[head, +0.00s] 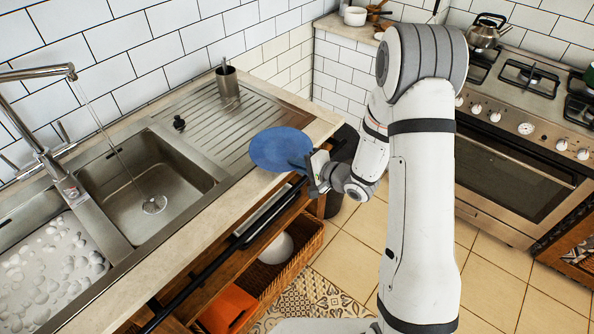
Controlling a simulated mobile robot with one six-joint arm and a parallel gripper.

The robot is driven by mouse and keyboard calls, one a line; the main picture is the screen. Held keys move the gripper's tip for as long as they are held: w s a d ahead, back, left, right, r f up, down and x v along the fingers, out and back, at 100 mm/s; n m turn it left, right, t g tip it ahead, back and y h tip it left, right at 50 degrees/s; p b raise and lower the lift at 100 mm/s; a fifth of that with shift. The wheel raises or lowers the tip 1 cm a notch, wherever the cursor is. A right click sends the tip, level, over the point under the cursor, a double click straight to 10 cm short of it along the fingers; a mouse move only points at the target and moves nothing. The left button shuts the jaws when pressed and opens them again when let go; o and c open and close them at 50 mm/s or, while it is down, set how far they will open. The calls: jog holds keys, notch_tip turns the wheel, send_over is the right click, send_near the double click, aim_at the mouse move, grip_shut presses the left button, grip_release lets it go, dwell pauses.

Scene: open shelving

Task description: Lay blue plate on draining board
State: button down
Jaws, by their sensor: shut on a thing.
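The blue plate (281,149) is in my gripper (309,173), which is shut on its right edge. In the picture the plate overlaps the front edge of the counter beside the ridged draining board (205,121). It looks roughly level and above the counter, though its exact height is hard to tell. My fingertips are partly hidden by the plate and the gripper body. The draining board is steel and lies right of the sink basin.
A metal cup (228,82) stands at the draining board's back, and a dark plug (179,123) sits by the basin (140,185). Water runs from the faucet (45,72). Soapy water fills the left basin (45,265). A stove (525,120) is at right. Most of the draining board is clear.

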jog(key=shift+f, duration=1.45)
jog(key=shift+f, duration=0.15)
jog(key=c, duration=1.5)
grip_release()
